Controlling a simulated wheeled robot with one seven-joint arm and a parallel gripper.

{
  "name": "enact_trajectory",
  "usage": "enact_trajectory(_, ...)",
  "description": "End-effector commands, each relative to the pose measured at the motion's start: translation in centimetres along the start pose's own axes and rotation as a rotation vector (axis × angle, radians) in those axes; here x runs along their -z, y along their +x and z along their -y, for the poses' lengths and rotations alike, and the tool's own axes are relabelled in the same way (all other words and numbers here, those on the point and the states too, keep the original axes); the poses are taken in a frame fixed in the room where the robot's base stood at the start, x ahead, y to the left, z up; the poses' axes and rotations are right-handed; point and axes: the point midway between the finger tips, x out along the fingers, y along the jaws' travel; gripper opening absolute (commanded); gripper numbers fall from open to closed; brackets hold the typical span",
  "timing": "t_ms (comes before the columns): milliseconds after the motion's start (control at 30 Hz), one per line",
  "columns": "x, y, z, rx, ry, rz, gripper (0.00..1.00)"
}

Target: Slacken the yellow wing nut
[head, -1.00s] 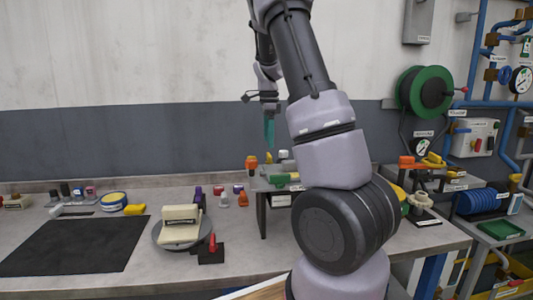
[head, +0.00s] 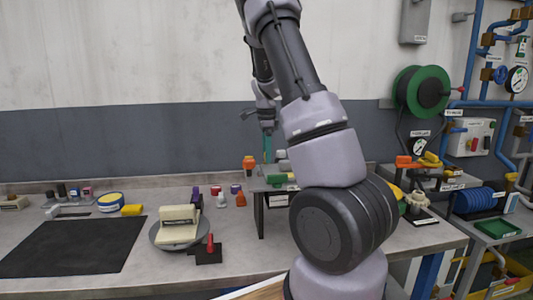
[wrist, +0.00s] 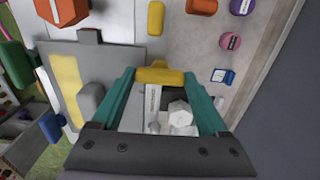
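In the wrist view, a yellow bar-shaped piece (wrist: 160,76), which looks like the yellow wing nut, lies across the gap between the fingertips. My gripper (wrist: 159,78) has its two teal fingers spread wide, one on each side of this piece. I cannot tell whether the fingertips touch it or are still above it. In the head view, my gripper (head: 267,152) points down just over the raised stand on the bench. The wing nut cannot be made out clearly there behind the fingers.
White hexagonal parts (wrist: 180,113) and a labelled strip (wrist: 154,98) show between the fingers. An orange part (head: 249,163) stands left of the gripper. A turntable (head: 157,236) carries a cream block. A dark mat (head: 70,247) lies empty on the left.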

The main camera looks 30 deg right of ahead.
Motion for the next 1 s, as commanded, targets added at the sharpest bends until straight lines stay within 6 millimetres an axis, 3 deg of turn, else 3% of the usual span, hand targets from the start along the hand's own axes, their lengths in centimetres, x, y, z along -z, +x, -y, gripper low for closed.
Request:
enact_trajectory(367, 0.08, -0.05, 0.02, 0.001, -0.1, 0.0, 0.22)
enact_trajectory(1000, 0.13, -0.09, 0.06, 0.002, -0.668, -0.001, 0.22)
